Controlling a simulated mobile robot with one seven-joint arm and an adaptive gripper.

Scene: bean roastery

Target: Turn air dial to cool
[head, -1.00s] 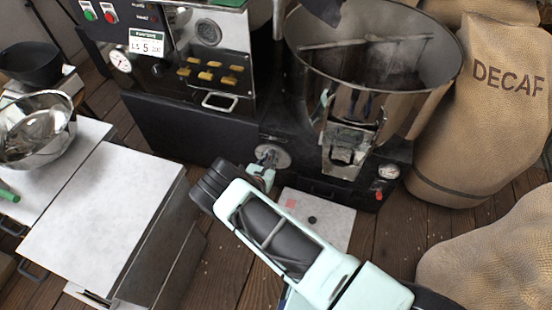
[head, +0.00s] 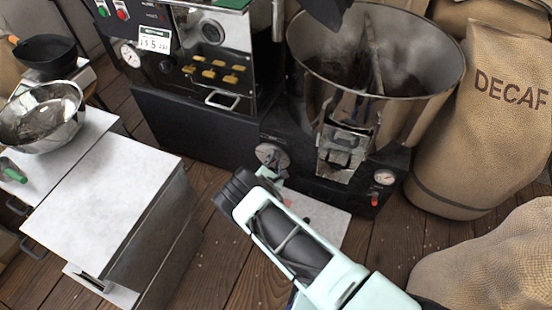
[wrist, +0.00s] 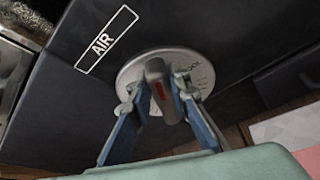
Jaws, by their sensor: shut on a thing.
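The air dial (wrist: 202,70) is a round pale metal plate with a dark knob (wrist: 157,85) that has a red mark. It sits on the black machine front beside a white "AIR" label (wrist: 106,40). Lettering at the plate's right side seems to end in "OOL". In the head view the dial plate (head: 271,155) shows low on the machine. My gripper (wrist: 158,100) is shut on the knob, one finger on each side. In the head view my gripper (head: 270,175) is partly hidden by my wrist.
A steel cooling drum (head: 440,95) with a chute stands right of the dial, with a small gauge and red button below. A DECAF sack (head: 490,120) stands far right. A pale cabinet (head: 100,200) stands left. A light sheet (head: 320,220) lies on the floor below the dial.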

